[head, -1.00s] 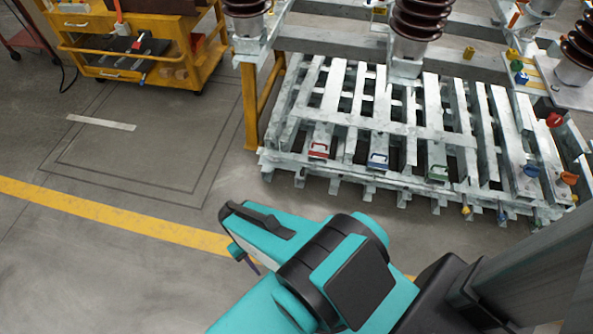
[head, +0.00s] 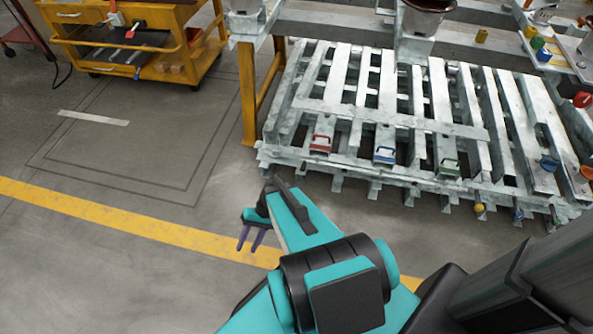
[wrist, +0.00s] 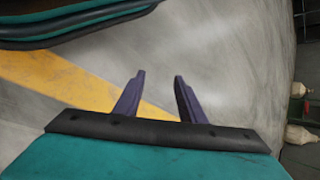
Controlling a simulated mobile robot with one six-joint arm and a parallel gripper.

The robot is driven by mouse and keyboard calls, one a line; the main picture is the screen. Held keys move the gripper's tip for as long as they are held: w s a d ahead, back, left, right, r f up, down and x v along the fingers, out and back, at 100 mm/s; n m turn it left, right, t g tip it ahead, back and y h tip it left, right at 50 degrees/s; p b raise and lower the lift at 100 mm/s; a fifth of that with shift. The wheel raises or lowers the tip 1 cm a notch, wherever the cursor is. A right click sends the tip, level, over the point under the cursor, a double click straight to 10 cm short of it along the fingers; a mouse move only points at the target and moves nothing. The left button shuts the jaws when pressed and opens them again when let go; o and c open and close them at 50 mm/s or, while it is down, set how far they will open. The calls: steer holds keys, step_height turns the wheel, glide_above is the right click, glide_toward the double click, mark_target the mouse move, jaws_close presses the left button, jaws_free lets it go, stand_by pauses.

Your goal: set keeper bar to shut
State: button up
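A long flat grey bar (head: 390,118) lies across the slats of the low grey metal frame (head: 330,75); I cannot tell for sure whether it is the keeper bar, or whether it is shut. Red (head: 320,143), blue (head: 384,155) and green (head: 448,166) handles sit along the frame's near side. My gripper (head: 250,240) is in front of the frame's near left corner, over the floor and apart from the frame. In the wrist view its two purple fingers (wrist: 159,77) stand apart with only floor between them.
A yellow tool cart (head: 150,45) stands at the upper left. A yellow post (head: 249,105) rises by the frame's left end. Coloured knobs (head: 548,164) show at the frame's right. The floor left of the frame is clear, with a yellow line (head: 120,222).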

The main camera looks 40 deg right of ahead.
steer(key=w+d+f+m+t+b, duration=0.2)
steer(key=w+d+t+b, duration=0.15)
steer(key=d, duration=0.35)
steer(key=w+d+f+m+t+y+b, duration=0.1)
steer(key=w+d+f+m+t+b, duration=0.1)
steer(key=w+d+f+t+b, duration=0.3)
steer(key=w+d+m+t+b, duration=0.1)
steer(key=d+t+b, duration=0.15)
steer(key=d, duration=0.55)
steer(key=s+d+m+t+h+b, duration=0.2)
steer(key=d+t+h+b, duration=0.1)
steer(key=d, duration=0.9)
steer(key=s+d+m+t+h+b, duration=0.3)
steer(key=d+b, duration=0.3)
steer(key=d, duration=0.7)
steer(key=shift+s+d+f+t+h, duration=0.25)
steer(key=shift+f+t+h, duration=0.1)
steer(key=shift+t, duration=0.55)
steer(key=shift+w+a, duration=0.1)
steer(key=shift+w, duration=0.1)
steer(key=shift+w+a+b, duration=0.4)
steer(key=shift+w+b, duration=0.35)
steer(key=shift+w, duration=1.45)
steer(key=shift+w+a+b, duration=0.35)
steer(key=shift+w+b, duration=0.45)
steer(key=shift+w, duration=1.45)
steer(key=shift+w+a+b, duration=0.4)
steer(key=shift+w+b, duration=0.35)
steer(key=shift+w, duration=1.45)
